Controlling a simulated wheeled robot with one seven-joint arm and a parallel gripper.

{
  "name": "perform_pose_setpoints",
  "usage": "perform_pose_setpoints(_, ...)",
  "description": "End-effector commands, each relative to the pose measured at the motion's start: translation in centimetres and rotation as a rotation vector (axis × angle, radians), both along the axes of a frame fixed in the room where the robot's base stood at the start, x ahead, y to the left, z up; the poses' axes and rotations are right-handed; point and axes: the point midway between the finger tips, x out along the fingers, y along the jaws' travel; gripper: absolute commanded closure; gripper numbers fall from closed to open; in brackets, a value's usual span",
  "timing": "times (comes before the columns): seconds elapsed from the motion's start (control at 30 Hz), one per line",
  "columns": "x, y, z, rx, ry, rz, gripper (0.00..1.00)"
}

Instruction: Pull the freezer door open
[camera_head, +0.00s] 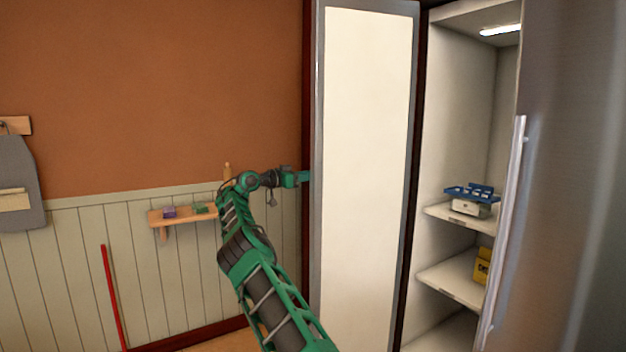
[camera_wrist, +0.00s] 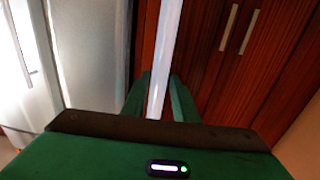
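The freezer door (camera_head: 367,150) stands swung open in the head view, with its pale inner panel and grey frame facing me. To its right the compartment (camera_head: 455,150) is exposed. My gripper (camera_head: 306,178) is at the door's left edge, partly hidden by it. In the wrist view my gripper (camera_wrist: 160,95) has its two green fingers apart, with a pale upright bar (camera_wrist: 165,50) between them. The bar looks nearer the left finger, with a narrow gap on the right. I cannot tell whether it is a handle or the door's edge, or whether a finger touches it.
A steel door (camera_head: 570,180) with a long handle (camera_head: 505,230) stands at the right. Shelves hold a blue rack (camera_head: 472,193) and a yellow box (camera_head: 482,266). A wall shelf (camera_head: 180,215) is left of my arm. Dark wooden cabinets (camera_wrist: 225,70) show in the wrist view.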

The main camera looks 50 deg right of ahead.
Motion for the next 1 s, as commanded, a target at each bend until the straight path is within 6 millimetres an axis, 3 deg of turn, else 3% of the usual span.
perform_pose_setpoints(0.27,0.6,1.6,0.0,-0.002,0.002,0.0,0.74)
perform_pose_setpoints(0.7,3.3,8.7,-0.1,-0.002,0.004,-0.001,0.74)
perform_pose_setpoints(1.0,3.9,10.3,-0.1,0.001,0.004,-0.003,0.74)
